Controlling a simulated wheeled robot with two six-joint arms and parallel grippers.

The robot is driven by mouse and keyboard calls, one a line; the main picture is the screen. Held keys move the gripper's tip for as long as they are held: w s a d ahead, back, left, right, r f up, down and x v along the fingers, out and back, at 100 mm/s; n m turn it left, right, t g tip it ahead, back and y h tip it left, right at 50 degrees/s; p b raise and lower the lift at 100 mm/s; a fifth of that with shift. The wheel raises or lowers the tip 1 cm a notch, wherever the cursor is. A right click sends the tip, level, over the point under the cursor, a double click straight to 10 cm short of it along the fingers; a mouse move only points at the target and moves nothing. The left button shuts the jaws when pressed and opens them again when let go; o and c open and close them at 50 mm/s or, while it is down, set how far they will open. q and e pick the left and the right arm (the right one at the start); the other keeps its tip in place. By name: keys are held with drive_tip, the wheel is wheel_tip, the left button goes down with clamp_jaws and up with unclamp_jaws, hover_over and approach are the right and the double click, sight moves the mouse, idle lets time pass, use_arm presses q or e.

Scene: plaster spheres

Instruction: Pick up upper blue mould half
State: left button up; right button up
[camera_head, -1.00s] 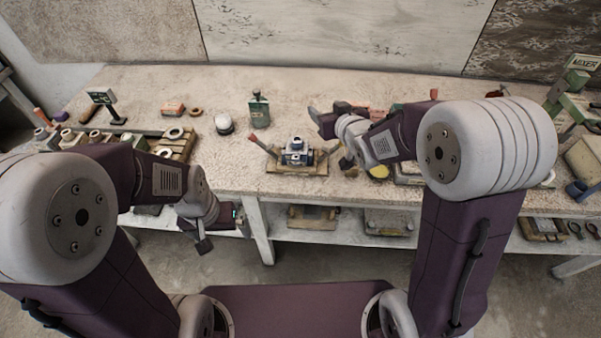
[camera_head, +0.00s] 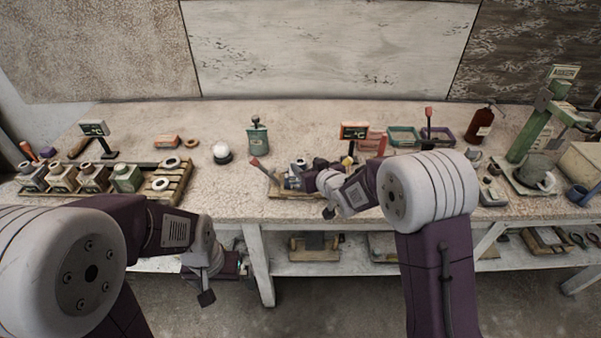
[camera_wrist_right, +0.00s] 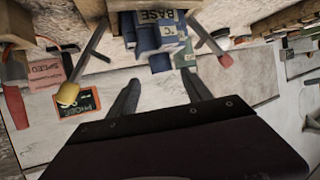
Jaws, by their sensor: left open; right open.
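The blue mould (camera_head: 293,180) sits on a wooden board (camera_head: 285,194) near the table's front edge, partly hidden by my right wrist. In the right wrist view the blue mould (camera_wrist_right: 153,40) lies just beyond the fingertips, with lettering on it. I cannot tell its upper half from its lower there. My right gripper (camera_wrist_right: 162,88) is open and empty, its two dark fingers apart, pointing towards the mould without visibly touching it.
A red-tipped tool (camera_head: 258,164) leans beside the mould; a yellow-tipped one (camera_wrist_right: 68,94) shows in the wrist view. The table's middle back is clear.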

drive_tip(key=x, duration=0.5)
drive_tip(key=shift+s+a+f, duration=0.1)
drive_tip(key=shift+a+f, duration=0.05)
drive_tip(key=shift+f, duration=0.05)
drive_tip(key=shift+s+r, duration=0.1)
drive_tip(key=shift+c, duration=1.2)
clamp_jaws()
wheel_tip(320, 180, up, 11)
drive_tip(key=p, duration=0.2)
wheel_tip(320, 180, up, 7)
drive_tip(key=p, duration=0.4)
hover_over(302, 163)
drive_tip(key=shift+s+a+r, duration=0.1)
drive_tip(key=shift+s+a, duration=0.1)
drive_tip(key=shift+s, duration=0.05)
